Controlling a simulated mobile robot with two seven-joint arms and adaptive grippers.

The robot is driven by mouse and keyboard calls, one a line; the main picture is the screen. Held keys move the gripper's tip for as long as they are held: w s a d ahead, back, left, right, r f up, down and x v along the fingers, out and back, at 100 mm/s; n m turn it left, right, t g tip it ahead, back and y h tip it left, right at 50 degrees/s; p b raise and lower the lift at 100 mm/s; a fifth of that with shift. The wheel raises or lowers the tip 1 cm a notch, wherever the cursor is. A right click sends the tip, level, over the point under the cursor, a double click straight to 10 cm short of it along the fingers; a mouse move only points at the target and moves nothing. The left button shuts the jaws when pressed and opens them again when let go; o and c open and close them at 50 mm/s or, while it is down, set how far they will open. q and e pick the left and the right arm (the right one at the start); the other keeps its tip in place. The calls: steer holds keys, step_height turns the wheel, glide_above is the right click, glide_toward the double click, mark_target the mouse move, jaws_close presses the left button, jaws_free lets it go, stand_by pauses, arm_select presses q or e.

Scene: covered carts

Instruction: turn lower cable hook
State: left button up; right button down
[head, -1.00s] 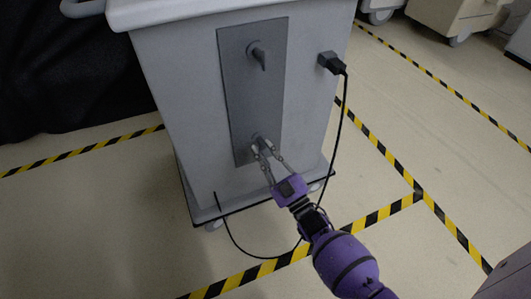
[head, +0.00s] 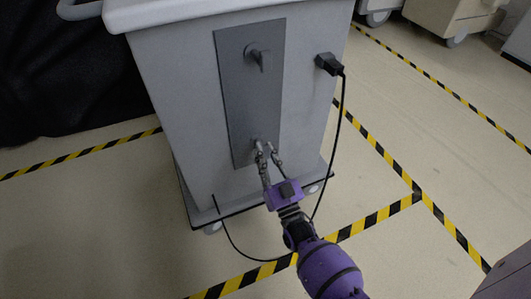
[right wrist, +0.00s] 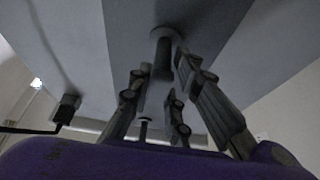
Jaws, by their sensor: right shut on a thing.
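The lower cable hook sits low on the dark grey panel (head: 250,100) on the cart's side. In the head view it is mostly hidden by my right gripper (head: 267,147). In the right wrist view the lower hook (right wrist: 163,65) runs from its round base on the panel down between the two fingers of my right gripper (right wrist: 156,95), which is shut on it. The upper cable hook (head: 258,58) sits near the top of the panel, apart from the gripper. My left gripper does not show.
A black plug (head: 328,64) sits in the cart's side right of the panel. Its cable (head: 341,130) hangs down and loops below the gripper. The grey cart (head: 170,80) stands on a floor with yellow-black tape (head: 395,208). Other carts stand at the upper right.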

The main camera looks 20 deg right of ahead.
steer(key=c, duration=1.6)
jaws_free()
steer(key=shift+s, duration=0.1)
steer(key=v, duration=1.2)
